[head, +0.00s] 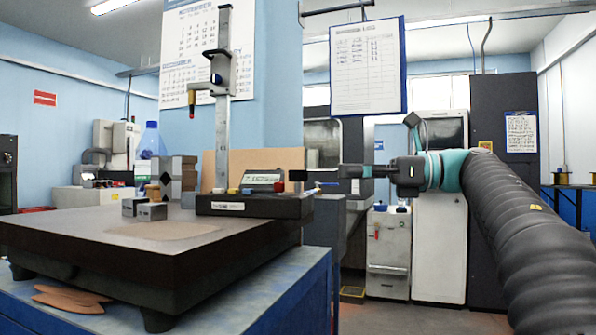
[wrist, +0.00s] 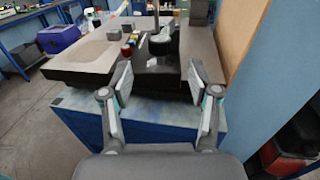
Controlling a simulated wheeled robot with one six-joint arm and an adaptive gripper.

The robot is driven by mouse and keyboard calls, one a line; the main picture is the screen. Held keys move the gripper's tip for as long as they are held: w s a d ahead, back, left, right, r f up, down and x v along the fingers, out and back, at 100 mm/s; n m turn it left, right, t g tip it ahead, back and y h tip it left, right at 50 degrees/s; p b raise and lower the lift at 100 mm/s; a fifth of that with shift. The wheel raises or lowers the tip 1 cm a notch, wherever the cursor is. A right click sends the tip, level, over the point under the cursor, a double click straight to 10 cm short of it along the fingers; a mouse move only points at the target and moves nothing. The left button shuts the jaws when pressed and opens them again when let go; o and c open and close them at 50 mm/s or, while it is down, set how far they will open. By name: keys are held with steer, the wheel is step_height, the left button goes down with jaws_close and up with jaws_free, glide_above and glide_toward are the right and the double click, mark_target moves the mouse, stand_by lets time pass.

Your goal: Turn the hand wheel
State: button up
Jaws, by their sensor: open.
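A height gauge with a tall grey column (head: 223,110) and a long dark base (head: 255,205) stands on the surface plate. In the wrist view a dark round shape, likely the hand wheel (wrist: 159,46), sits at the gauge's base, ahead of my gripper and between its fingers in the picture. In the head view a small black piece (head: 297,175) shows above the base's right end; I cannot tell if it is the wheel edge-on. My gripper (head: 345,172) comes from the right, roughly level. In the wrist view my gripper (wrist: 160,83) is open and empty, apart from the wheel.
The surface plate (head: 100,232) stands on a blue bench (head: 275,300). Grey blocks (head: 152,211) and a checkered block (head: 178,178) stand left of the gauge. A tan board (wrist: 240,35) rises close on the right in the wrist view. A clipboard sheet (head: 367,68) hangs above my gripper.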

mark_target(298, 171)
steer(key=a, duration=0.3)
steer(key=w+a, duration=0.1)
steer(key=a, duration=0.5)
steer(key=shift+w+a+p, duration=0.25)
steer(key=shift+a+p, duration=0.05)
steer(key=shift+a, duration=0.1)
jaws_close()
